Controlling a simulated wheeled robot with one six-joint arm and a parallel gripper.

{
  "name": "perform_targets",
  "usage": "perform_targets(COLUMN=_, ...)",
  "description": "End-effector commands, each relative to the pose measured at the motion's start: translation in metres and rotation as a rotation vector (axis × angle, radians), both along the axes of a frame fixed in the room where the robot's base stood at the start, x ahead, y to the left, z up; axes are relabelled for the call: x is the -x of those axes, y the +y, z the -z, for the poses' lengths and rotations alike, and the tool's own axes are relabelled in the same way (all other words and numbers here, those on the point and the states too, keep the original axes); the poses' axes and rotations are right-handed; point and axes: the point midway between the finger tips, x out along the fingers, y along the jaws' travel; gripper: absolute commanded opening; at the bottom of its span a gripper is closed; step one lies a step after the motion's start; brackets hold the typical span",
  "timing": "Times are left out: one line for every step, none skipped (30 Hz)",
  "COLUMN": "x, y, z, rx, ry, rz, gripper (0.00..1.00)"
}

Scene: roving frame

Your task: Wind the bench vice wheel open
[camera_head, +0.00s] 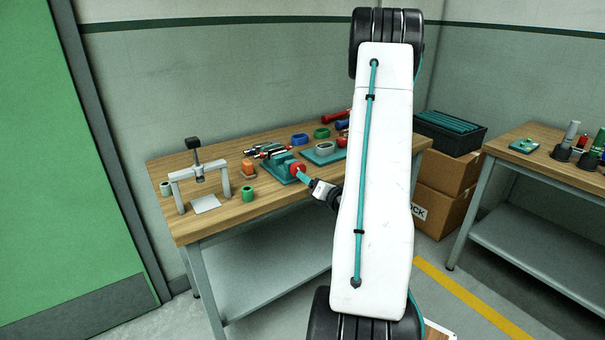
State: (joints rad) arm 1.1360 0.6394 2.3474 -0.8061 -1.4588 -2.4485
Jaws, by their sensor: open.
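The bench vice (280,164) is teal with metal parts and stands on the wooden workbench, left of my arm. Its red wheel (297,168) is on the near right side of the vice. My gripper (303,175) is at the wheel, its teal finger reaching up and left to it. The jaws are open, small in view and partly overlapping the wheel. I cannot tell whether they touch the wheel or how far the vice is open.
A grey press frame (199,179) stands left on the workbench (228,226), with small green and orange parts beside it. Blue and green rings and a teal tray (323,155) lie behind. Boxes (440,205) and a second bench (545,159) stand right.

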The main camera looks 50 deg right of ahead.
Motion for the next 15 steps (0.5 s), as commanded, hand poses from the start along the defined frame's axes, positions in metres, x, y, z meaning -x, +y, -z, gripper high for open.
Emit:
perform_targets(x=0.0003, y=-0.0003, z=0.0003, rx=-0.126, ry=-0.044, rz=0.001, gripper=0.7)
perform_targets(x=0.0004, y=-0.0005, z=0.0004, rx=-0.208, ry=-0.074, rz=0.002, gripper=0.7)
perform_targets(x=0.0005, y=-0.0006, z=0.0005, rx=-0.318, ry=-0.112, rz=0.002, gripper=0.7)
perform_targets(x=0.0007, y=-0.0007, z=0.0005, rx=-0.4, ry=-0.141, rz=0.002, gripper=0.7)
perform_targets(x=0.0011, y=-0.0012, z=0.0006, rx=-0.482, ry=-0.17, rz=0.004, gripper=0.7)
perform_targets(x=0.0012, y=-0.0013, z=0.0007, rx=-0.591, ry=-0.208, rz=0.005, gripper=0.7)
perform_targets(x=0.0012, y=-0.0014, z=0.0009, rx=-0.674, ry=-0.237, rz=0.005, gripper=0.7)
perform_targets(x=0.0013, y=-0.0014, z=0.0009, rx=-0.756, ry=-0.266, rz=0.005, gripper=0.7)
perform_targets(x=0.0012, y=-0.0014, z=0.001, rx=-0.864, ry=-0.304, rz=0.005, gripper=0.7)
perform_targets(x=0.0012, y=-0.0014, z=0.001, rx=-0.947, ry=-0.334, rz=0.006, gripper=0.7)
perform_targets(x=0.0012, y=-0.0014, z=0.0012, rx=-1.029, ry=-0.362, rz=0.007, gripper=0.7)
perform_targets(x=0.0012, y=-0.0014, z=0.0012, rx=-1.138, ry=-0.401, rz=0.006, gripper=0.7)
perform_targets(x=0.0012, y=-0.0014, z=0.0012, rx=-1.22, ry=-0.43, rz=0.007, gripper=0.7)
perform_targets(x=0.0012, y=-0.0014, z=0.0012, rx=-1.302, ry=-0.458, rz=0.007, gripper=0.7)
perform_targets(x=0.0012, y=-0.0013, z=0.0013, rx=-1.412, ry=-0.497, rz=0.006, gripper=0.7)
